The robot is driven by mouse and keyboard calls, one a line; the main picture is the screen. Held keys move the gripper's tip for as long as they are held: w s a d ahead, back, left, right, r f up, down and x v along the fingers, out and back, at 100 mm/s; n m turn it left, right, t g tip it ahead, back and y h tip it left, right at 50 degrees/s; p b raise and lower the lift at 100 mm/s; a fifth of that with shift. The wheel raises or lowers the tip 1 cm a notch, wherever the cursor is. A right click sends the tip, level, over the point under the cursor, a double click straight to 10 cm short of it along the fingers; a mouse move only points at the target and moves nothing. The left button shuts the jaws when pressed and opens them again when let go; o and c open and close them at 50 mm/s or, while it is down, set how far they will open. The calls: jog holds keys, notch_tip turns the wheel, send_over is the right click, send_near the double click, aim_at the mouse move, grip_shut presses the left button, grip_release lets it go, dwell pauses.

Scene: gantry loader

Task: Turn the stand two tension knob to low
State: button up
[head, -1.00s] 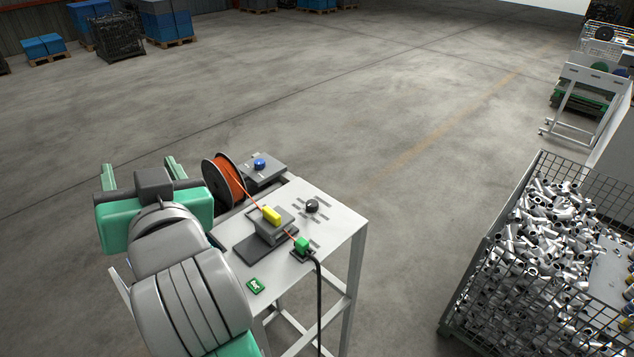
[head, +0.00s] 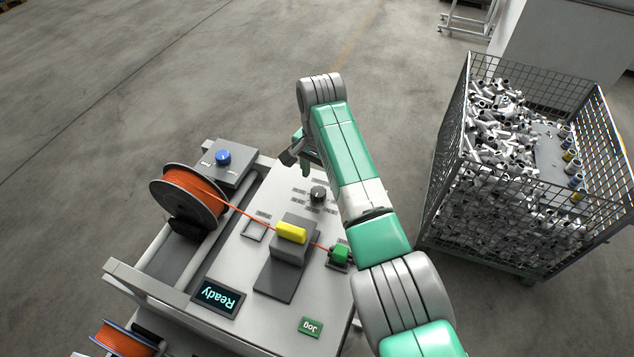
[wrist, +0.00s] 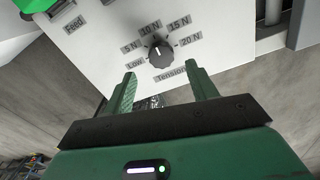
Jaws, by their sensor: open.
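The black tension knob (head: 318,193) stands on the pale top of the stand (head: 245,260), with small labels around it. The wrist view shows the knob (wrist: 160,53) with Low, 5 N, 10 N, 15 N and 20 N around it and Tension below. Its pale mark points upward, seemingly near 10 N. My gripper (wrist: 160,72) is open and empty, its green fingers just short of the knob in the picture, one to each side. In the head view my gripper (head: 300,156) is above the stand's far edge, beyond the knob. I see no stand number.
On the stand are an orange spool (head: 190,200), a blue knob (head: 223,157), a yellow block (head: 291,232), a green block (head: 340,252) and a Ready display (head: 218,296). Another orange spool (head: 124,338) shows at lower left. A wire cage of metal parts (head: 520,190) stands right.

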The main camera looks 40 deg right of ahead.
aim_at(319, 190)
notch_tip(319, 190, down, 5)
jog(key=shift+w+f, duration=0.1)
jog(key=c, duration=1)
